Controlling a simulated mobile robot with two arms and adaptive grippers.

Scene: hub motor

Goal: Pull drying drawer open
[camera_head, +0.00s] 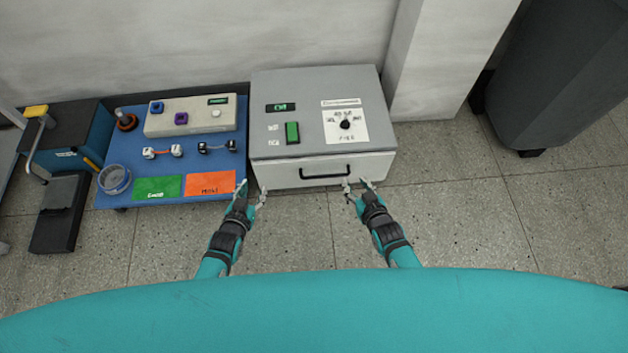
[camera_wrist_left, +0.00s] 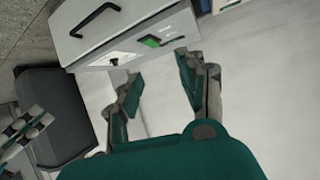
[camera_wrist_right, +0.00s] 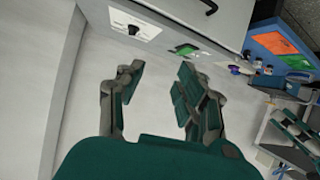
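The drying unit is a grey box (camera_head: 310,95) with a white drawer front (camera_head: 285,175) and a black bar handle (camera_head: 326,171). The drawer looks closed. The handle also shows in the left wrist view (camera_wrist_left: 94,20) and at the top of the right wrist view (camera_wrist_right: 207,5). My left gripper (camera_head: 252,190) is open and empty in front of the drawer's left end. My right gripper (camera_head: 357,184) is open and empty in front of the drawer's right part, right of the handle. Neither gripper is on the handle.
A blue work board (camera_head: 125,150) left of the unit carries a grey control box (camera_head: 190,117), a green card (camera_head: 158,188) and an orange card (camera_head: 210,184). A dark bin-like object (camera_head: 555,70) stands at the right. The tiled floor (camera_head: 470,210) right of my arms is clear.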

